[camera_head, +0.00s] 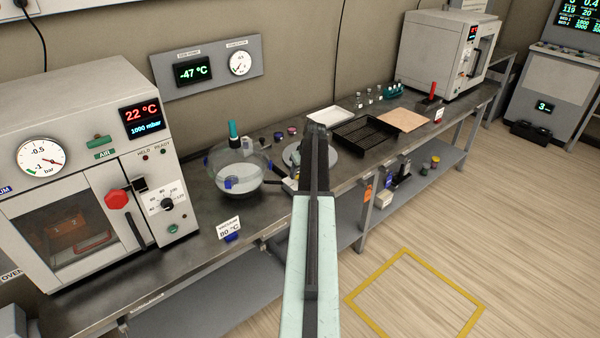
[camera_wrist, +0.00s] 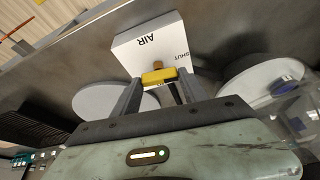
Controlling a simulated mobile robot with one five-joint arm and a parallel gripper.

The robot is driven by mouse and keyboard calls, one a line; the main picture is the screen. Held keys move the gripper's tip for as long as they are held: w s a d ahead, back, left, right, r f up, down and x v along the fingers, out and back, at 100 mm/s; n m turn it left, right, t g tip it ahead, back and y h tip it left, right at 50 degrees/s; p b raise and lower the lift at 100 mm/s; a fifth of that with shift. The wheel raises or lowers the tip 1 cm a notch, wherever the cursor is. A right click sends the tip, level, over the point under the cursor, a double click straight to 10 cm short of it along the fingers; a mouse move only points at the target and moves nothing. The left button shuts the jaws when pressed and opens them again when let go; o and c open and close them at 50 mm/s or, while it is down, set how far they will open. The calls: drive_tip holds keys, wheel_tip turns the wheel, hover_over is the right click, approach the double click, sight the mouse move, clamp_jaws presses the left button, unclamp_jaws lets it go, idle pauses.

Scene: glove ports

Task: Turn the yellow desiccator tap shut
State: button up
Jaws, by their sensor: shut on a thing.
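The yellow tap (camera_wrist: 159,76) shows in the wrist view as a small yellow bar with a brown stem, in front of a white block (camera_wrist: 145,50) marked AIR and SHUT. My gripper (camera_wrist: 156,84) is shut on the tap, one finger on each side of it. The glass desiccator (camera_head: 238,170) stands on the bench in the head view, left of my arm, with a teal piece upright at its top. In the head view my arm hides the tap, and I cannot make out my fingertips there.
A vacuum oven (camera_head: 95,170) with a red knob stands left on the bench (camera_head: 190,215). Past my arm are a black rack (camera_head: 365,132), a brown board (camera_head: 402,119), a white tray (camera_head: 326,115) and small bottles. The floor in front, with a yellow outlined square (camera_head: 415,300), is clear.

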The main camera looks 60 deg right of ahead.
drive_tip(key=shift+d+n, duration=0.1)
drive_tip(key=shift+n, duration=0.5)
drive_tip(key=shift+y, duration=0.3)
drive_tip(key=o, duration=1.4)
drive_tip(key=p+v, duration=0.7)
drive_tip(key=shift+s+r, duration=0.2)
drive_tip(key=shift+r, duration=0.15)
